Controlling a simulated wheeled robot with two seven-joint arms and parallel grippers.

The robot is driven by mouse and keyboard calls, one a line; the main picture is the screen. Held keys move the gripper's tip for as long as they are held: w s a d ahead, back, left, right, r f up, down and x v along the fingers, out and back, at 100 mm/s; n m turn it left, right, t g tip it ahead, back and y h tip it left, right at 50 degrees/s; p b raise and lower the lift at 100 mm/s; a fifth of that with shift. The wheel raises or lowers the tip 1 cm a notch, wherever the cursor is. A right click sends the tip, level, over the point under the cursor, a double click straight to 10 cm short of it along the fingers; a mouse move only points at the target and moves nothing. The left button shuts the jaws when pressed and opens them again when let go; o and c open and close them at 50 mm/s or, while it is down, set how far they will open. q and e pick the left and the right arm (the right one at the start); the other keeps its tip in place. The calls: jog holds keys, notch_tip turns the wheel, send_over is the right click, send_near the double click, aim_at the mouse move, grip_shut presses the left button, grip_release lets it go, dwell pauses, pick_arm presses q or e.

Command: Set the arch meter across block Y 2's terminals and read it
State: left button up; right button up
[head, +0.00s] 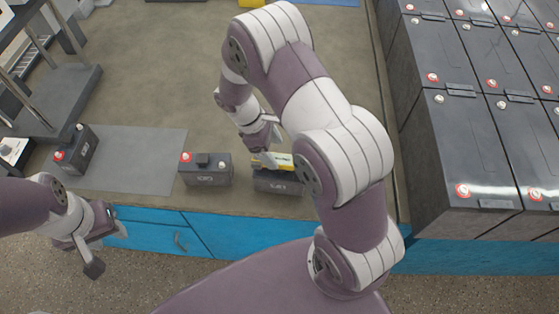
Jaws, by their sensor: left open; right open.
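A yellow object (285,160), perhaps the arch meter, sits on top of a dark battery block (278,183) near the front edge of the bench. My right gripper (264,160) is open right at the yellow object's left part, and my arm hides some of the area. I cannot tell whether it touches, nor see the terminals beneath. A second dark block (206,171) with a red terminal stands just to the left. A third block (76,150) stands farther left. Their labels are too small to read. My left gripper (100,245) is open and empty in front of the bench.
A grey mat (140,160) lies bare between the left and middle blocks. A rack (60,95) stands at the left. Rows of large batteries (470,140) fill the right. The bench (160,70) behind is mostly clear. Blue drawers (150,232) are below its edge.

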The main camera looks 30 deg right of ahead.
aim_at(280, 159)
jog(key=p+x, duration=0.1)
jog(key=x, duration=0.3)
jog(key=shift+s+d+f, duration=0.1)
jog(key=shift+d+f, duration=0.1)
jog(key=shift+f, duration=0.25)
grip_shut()
jog(key=shift+r, duration=0.1)
